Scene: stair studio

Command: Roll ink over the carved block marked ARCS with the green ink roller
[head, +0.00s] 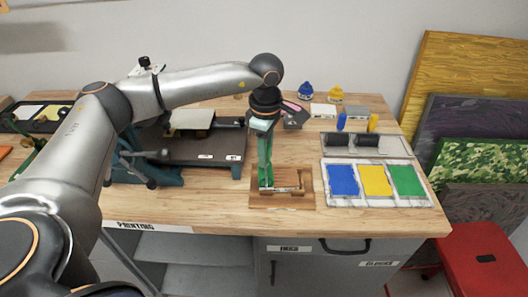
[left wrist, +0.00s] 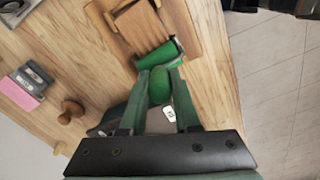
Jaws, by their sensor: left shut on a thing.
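My left gripper (head: 265,178) is shut on the handle of the green ink roller (left wrist: 160,85), which shows between the fingers (left wrist: 158,78) in the left wrist view. The roller's green drum (left wrist: 160,54) lies across the near edge of a brown carved block (left wrist: 140,27); whether it touches cannot be told. The block sits in a wooden holder (head: 300,201) at the front middle of the bench. In the head view the gripper covers much of the block and roller. I cannot read ARCS on the block. My right gripper is not in view.
To the right is a tray (head: 325,203) with blue, yellow and green ink slabs (head: 408,180). Behind it is a rack (head: 398,152) with blue and yellow handled rollers. A press (head: 190,150) stands left of the holder. Small ink bottles (head: 306,90) stand at the back.

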